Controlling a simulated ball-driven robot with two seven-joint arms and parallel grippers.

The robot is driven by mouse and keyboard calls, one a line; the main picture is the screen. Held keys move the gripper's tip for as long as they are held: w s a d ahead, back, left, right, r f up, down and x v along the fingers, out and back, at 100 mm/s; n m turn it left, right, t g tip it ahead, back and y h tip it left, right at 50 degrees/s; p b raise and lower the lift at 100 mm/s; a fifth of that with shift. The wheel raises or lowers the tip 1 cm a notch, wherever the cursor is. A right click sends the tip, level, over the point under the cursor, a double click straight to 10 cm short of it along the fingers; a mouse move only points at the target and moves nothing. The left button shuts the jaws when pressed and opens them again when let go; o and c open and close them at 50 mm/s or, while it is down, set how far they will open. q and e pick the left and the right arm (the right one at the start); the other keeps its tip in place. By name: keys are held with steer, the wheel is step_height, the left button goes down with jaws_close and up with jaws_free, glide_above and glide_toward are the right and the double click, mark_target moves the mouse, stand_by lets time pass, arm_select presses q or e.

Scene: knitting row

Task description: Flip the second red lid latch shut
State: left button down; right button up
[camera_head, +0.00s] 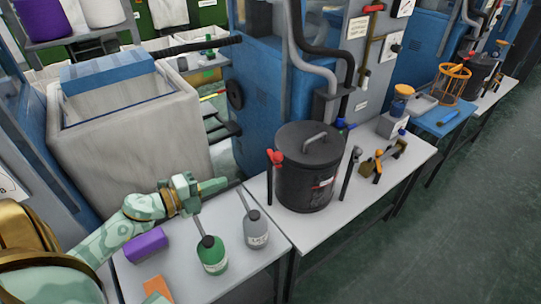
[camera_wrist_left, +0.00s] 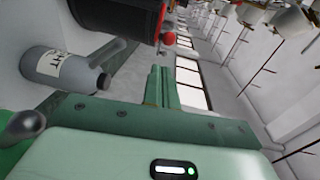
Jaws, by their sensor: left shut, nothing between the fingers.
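A dark lidded pot (camera_head: 305,183) with a grey handle on its lid stands on the white table (camera_head: 415,158). A red latch (camera_head: 275,157) shows on its left side, near the lid's rim; whether it is shut is too small to tell. Its far side is hidden. My left gripper (camera_head: 224,184) is shut and empty, left of the pot and apart from it. In the left wrist view the closed fingers (camera_wrist_left: 162,84) point towards a red knob (camera_wrist_left: 168,38) beside the dark pot (camera_wrist_left: 120,15).
A green bottle (camera_head: 212,259) and a grey bottle (camera_head: 255,232) with long spouts stand just below my left gripper. A purple block (camera_head: 146,245) and an orange block (camera_head: 157,290) lie nearby. Black and orange tools (camera_head: 378,165) are right of the pot.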

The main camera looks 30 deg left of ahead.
arm_select(q)
steer(key=r+x, duration=0.1)
steer(key=x, duration=1.3)
arm_select(e)
steer(key=shift+s+a+f, duration=0.1)
steer(key=shift+s+f, duration=0.15)
steer(key=shift+s, duration=0.65)
arm_select(q)
steer(key=shift+w+r, duration=0.1)
steer(key=shift+d, duration=0.1)
